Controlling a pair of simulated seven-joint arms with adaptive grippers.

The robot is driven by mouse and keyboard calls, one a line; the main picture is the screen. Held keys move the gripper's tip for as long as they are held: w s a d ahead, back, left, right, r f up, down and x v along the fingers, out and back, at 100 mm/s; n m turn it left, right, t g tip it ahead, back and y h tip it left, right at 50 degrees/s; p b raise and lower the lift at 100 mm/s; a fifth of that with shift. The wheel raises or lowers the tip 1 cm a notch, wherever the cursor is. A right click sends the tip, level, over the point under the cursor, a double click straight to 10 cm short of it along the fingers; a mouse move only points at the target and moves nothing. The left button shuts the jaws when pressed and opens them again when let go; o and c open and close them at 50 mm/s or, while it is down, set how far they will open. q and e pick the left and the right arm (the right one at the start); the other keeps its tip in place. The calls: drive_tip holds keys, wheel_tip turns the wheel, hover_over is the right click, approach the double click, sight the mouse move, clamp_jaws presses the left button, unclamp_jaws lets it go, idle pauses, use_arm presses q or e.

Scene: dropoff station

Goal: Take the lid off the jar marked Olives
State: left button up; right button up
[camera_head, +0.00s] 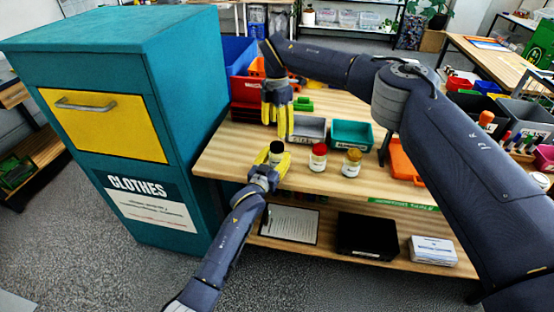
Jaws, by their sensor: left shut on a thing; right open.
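Three small jars stand in a row near the front edge of the wooden table. One has a black lid (277,147), one a red lid (319,150) and one a gold lid (354,155). The labels are too small to read, so I cannot tell which is marked Olives. My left gripper (273,159) reaches in from below and is shut on the black-lidded jar, its yellow fingers around the body, mostly hiding it. My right gripper (278,124) points down, open and empty, above the table and just behind the black-lidded jar.
A tall teal clothes box (130,130) flanks the table's left. The lower shelf holds a clipboard (290,224) and a black box (368,234).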

sight(277, 145)
use_arm(q)
clamp_jaws()
use_arm(e)
drive_tip(key=shift+f, duration=0.1)
drive_tip(key=m, duration=0.6)
drive_tip(key=shift+m, duration=0.4)
drive_tip(key=m, duration=0.6)
drive_tip(key=shift+f+m, duration=0.35)
drive_tip(key=shift+m, duration=0.05)
drive_tip(key=shift+f, duration=3.55)
drive_tip(key=shift+o, duration=0.2)
